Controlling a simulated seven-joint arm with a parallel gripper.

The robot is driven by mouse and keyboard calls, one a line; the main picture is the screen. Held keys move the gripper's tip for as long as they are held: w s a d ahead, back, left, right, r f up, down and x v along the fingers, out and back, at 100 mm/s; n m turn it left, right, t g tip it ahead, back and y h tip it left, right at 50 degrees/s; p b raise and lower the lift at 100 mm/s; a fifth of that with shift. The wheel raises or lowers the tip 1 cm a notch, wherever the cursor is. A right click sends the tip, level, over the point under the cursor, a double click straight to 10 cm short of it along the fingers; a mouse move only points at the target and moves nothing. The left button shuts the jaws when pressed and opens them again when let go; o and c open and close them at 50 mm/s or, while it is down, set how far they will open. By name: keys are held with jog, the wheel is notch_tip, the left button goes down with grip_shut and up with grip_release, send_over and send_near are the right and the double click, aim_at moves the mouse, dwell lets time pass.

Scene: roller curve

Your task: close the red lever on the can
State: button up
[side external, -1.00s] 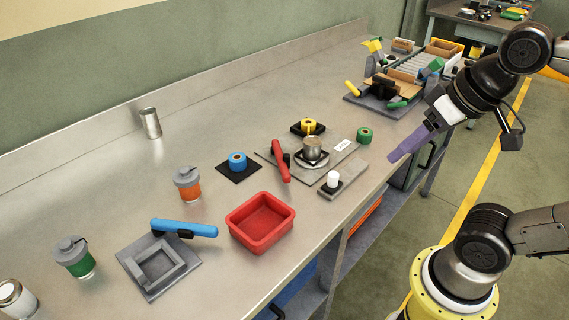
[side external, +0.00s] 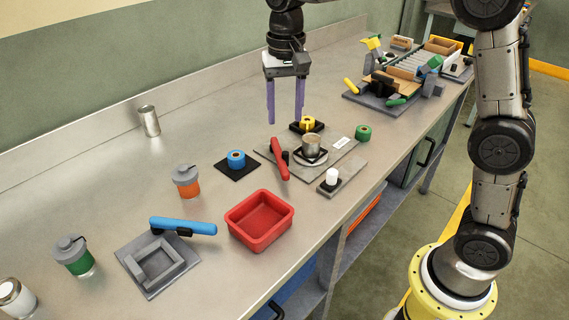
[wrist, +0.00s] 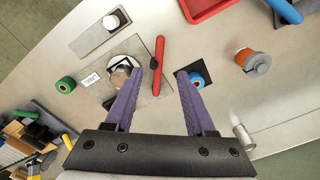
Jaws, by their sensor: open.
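The red lever (side external: 279,159) stands at the left side of a grey plate (side external: 333,166), tilted, on a dark mount. The metal can (side external: 312,145) sits on the plate to the right of the lever, in a dark holder. In the wrist view the red lever (wrist: 159,62) lies ahead of and between my fingers, and the can (wrist: 121,70) is by the left fingertip in the picture. My gripper (side external: 285,122) is open and empty, pointing down above the bench behind the lever. Its purple fingers also show in the wrist view (wrist: 208,40).
A white cylinder (side external: 332,177) is on a small block in front. A red tray (side external: 260,218) and a blue lever (side external: 184,226) lie to the left.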

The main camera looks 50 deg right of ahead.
aim_at(284, 168)
notch_tip(284, 168, down, 14)
jog(key=shift+a+f, duration=0.1)
jog(key=shift+f, duration=0.1)
dwell(0.4)
jog(key=shift+c, duration=0.2)
grip_shut()
jog(key=shift+r, duration=0.1)
dwell(1.1)
